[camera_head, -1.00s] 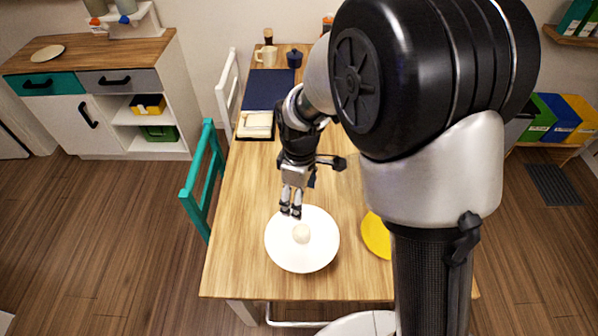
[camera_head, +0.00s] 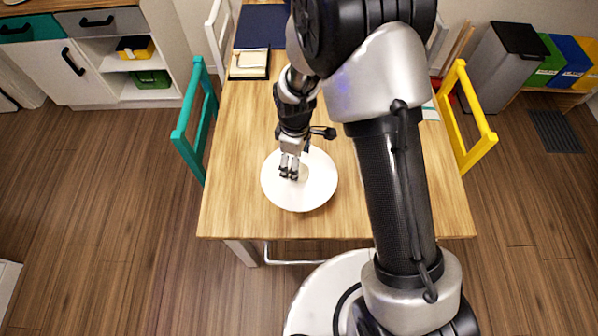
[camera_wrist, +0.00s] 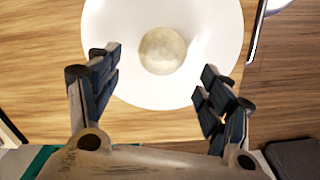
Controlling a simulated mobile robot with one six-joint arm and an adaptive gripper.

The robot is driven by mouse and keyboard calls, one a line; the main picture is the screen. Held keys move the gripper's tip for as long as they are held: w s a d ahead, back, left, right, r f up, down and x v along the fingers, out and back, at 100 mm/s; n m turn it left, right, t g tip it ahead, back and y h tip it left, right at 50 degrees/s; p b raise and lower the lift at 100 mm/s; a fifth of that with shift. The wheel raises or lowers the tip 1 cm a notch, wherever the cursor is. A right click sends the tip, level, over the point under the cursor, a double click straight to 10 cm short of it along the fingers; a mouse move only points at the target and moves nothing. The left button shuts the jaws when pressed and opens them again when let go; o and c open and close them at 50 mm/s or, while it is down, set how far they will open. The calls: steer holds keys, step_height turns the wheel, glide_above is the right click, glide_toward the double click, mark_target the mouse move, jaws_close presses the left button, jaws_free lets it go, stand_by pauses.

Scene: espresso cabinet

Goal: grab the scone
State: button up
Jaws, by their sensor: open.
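The scone (camera_wrist: 162,50) is a small, round, pale cream ball on a white plate (camera_wrist: 220,35) in the wrist view. In the head view the plate (camera_head: 318,186) lies on the near part of the table, and my gripper mostly hides the scone. My gripper (camera_head: 289,175) points down over the plate. In the wrist view its two dark fingers stand apart, one to the left and one to the right of the scone, with nothing between them touching it. The scone appears a little ahead of the fingertips.
The wooden table (camera_head: 240,140) is clear around the plate. A teal chair (camera_head: 196,120) stands at its left and a yellow chair (camera_head: 468,118) at its right. A dark mat (camera_head: 262,27) and a small tray (camera_head: 249,64) lie farther back. My arm blocks the table's right middle.

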mark_target(304, 171)
step_height(304, 171, down, 5)
steer(key=shift+r+b, duration=0.15)
steer(key=shift+b, duration=0.6)
steer(key=shift+r, duration=0.1)
steer(key=shift+c, duration=0.4)
steer(key=c, duration=1)
steer(key=shift+c, duration=0.2)
